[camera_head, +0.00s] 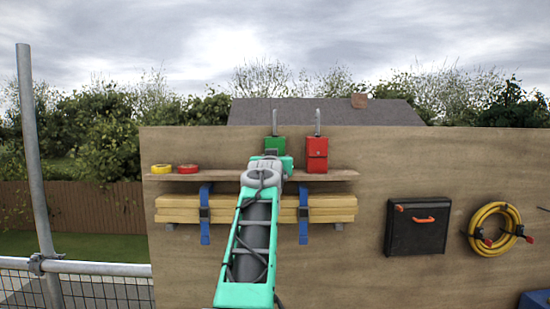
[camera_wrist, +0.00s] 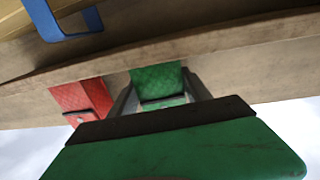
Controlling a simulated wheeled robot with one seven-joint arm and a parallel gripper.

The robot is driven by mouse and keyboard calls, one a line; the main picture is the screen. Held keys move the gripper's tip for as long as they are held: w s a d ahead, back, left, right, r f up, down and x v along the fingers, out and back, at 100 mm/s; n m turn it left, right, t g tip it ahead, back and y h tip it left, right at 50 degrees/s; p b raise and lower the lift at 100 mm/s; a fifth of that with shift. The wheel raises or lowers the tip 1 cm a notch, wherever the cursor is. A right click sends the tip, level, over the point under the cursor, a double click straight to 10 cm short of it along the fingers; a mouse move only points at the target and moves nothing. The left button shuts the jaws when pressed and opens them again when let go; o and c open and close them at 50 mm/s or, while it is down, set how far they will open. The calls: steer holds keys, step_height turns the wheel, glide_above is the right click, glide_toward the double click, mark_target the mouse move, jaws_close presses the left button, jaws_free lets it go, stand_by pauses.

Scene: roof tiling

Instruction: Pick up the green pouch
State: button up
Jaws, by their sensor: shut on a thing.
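The green pouch (camera_head: 275,144) stands on the wooden shelf in the head view, with a grey hook or loop rising above it. My gripper (camera_wrist: 165,98) reaches it from the front and is shut on it. In the wrist view the green pouch (camera_wrist: 158,80) shows between the two fingers. My arm hides the lower part of the pouch in the head view, so I cannot tell whether it still touches the shelf.
A red pouch (camera_head: 317,154) stands close to the right on the shelf (camera_head: 330,175). Yellow tape (camera_head: 161,169) and red tape (camera_head: 188,169) lie at left. Strapped timber (camera_head: 330,208) is below. A black case (camera_head: 417,226) and yellow hose (camera_head: 495,228) hang right.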

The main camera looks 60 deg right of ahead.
jaws_close()
steer(key=shift+r, duration=0.1)
